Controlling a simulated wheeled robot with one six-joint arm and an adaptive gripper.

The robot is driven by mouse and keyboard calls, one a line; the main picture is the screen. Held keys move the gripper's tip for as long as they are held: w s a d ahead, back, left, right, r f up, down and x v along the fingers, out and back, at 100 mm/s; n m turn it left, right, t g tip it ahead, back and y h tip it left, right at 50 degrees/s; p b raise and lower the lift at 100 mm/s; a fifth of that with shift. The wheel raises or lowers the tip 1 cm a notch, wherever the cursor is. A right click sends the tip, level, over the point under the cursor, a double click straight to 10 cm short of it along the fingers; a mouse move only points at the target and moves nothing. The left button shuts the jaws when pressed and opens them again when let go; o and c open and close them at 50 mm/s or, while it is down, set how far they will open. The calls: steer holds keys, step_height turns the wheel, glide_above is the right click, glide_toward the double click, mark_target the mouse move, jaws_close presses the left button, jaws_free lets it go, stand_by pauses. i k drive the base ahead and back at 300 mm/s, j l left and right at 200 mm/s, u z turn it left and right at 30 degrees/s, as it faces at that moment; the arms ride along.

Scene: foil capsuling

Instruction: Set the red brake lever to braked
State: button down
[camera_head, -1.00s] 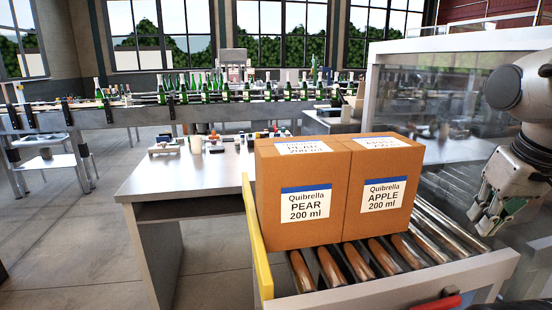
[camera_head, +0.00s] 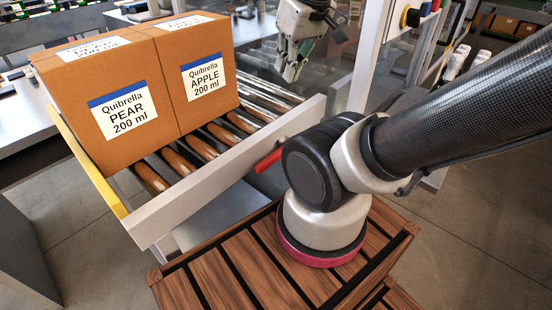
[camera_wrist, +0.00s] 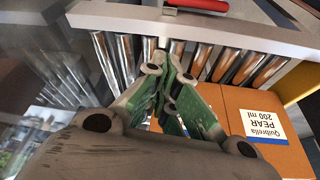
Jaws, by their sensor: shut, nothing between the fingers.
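The red brake lever (camera_head: 269,160) sticks out from the front rail of the roller conveyor in the head view, partly hidden behind my arm's black joint. In the wrist view the red lever (camera_wrist: 200,4) lies at the top edge, along the outer side of the rail. My gripper (camera_head: 290,74) hangs above the rollers, right of the boxes and behind the rail, apart from the lever. In the wrist view my gripper (camera_wrist: 163,78) has its fingers together with nothing between them, pointing toward the rail.
Two cardboard boxes, PEAR (camera_head: 105,105) and APPLE (camera_head: 200,70), stand on the rollers (camera_head: 205,145). A pale rail (camera_head: 235,165) closes the conveyor's front, and a yellow plate (camera_head: 88,160) its left end. A slatted wooden platform (camera_head: 240,270) lies in front. A clear panel stands behind my gripper.

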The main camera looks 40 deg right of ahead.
mark_target(264, 164)
steer(key=k+j+u, duration=0.1)
steer(key=k+j, duration=0.15)
steer(key=j, duration=0.15)
steer(key=k+j, duration=0.25)
steer(key=j, duration=0.15)
steer(key=k+j+u, duration=0.15)
steer(key=j, duration=0.25)
steer(key=k, duration=0.1)
